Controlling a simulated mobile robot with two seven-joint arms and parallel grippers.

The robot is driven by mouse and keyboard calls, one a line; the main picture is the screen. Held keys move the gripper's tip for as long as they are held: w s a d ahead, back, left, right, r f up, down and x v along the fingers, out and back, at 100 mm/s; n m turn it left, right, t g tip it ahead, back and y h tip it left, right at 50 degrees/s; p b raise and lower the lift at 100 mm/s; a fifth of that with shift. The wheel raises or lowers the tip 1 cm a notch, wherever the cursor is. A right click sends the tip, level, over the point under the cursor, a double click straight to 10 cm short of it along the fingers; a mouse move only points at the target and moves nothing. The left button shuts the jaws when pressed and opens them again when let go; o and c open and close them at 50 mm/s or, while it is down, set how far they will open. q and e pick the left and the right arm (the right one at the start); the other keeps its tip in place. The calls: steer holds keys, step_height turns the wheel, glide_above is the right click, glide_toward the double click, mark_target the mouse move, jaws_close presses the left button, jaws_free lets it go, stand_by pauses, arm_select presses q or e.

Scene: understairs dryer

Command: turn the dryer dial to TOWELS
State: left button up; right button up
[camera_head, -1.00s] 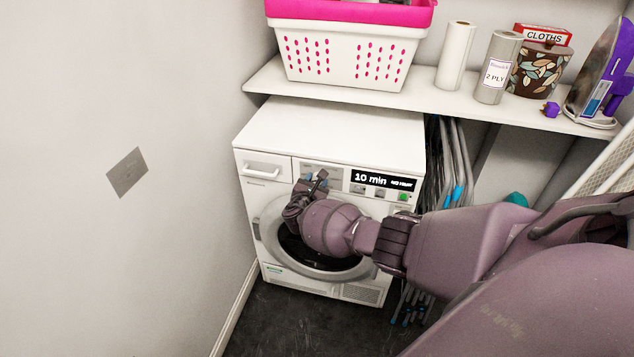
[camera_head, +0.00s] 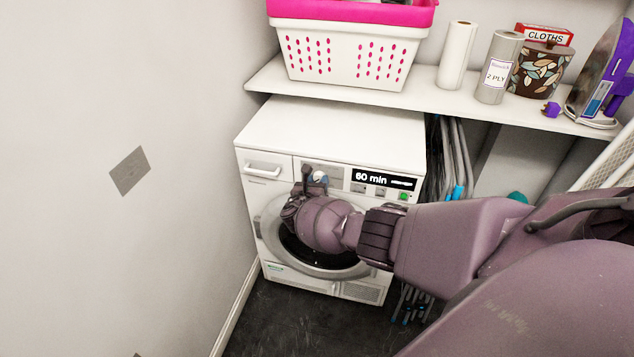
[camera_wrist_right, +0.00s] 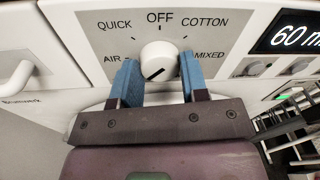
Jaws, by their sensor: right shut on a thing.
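The white dryer (camera_head: 330,130) stands against the left wall. Its white round dial (camera_wrist_right: 158,60) is on the upper front panel, with a dark mark low on its face. Around it I read AIR, QUICK, OFF, COTTON and MIXED; the lower part of the panel is hidden by my gripper, and I see no TOWELS label. My right gripper (camera_wrist_right: 160,82) is shut on the dial, one blue-padded finger on each side; it also shows in the head view (camera_head: 313,177). The display (camera_head: 384,179) reads 60 min, followed by small unreadable text. My left gripper is out of view.
A shelf (camera_head: 330,90) above the dryer holds a pink-rimmed basket (camera_head: 345,55), paper rolls, a patterned pot and an iron (camera_head: 603,75). A folded rack (camera_head: 450,160) stands close on the dryer's right. The left wall is close to the dryer.

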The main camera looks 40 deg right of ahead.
steer(key=o, duration=0.9)
steer(key=shift+s+a+r+p, duration=0.2)
steer(key=shift+s+a+p, duration=0.15)
steer(key=shift+a, duration=0.15)
steer(key=p+v, duration=0.3)
steer(key=v, duration=0.6)
steer(key=shift+s+a+f, duration=0.15)
steer(key=shift+s+a, duration=0.05)
steer(key=shift+a, duration=0.05)
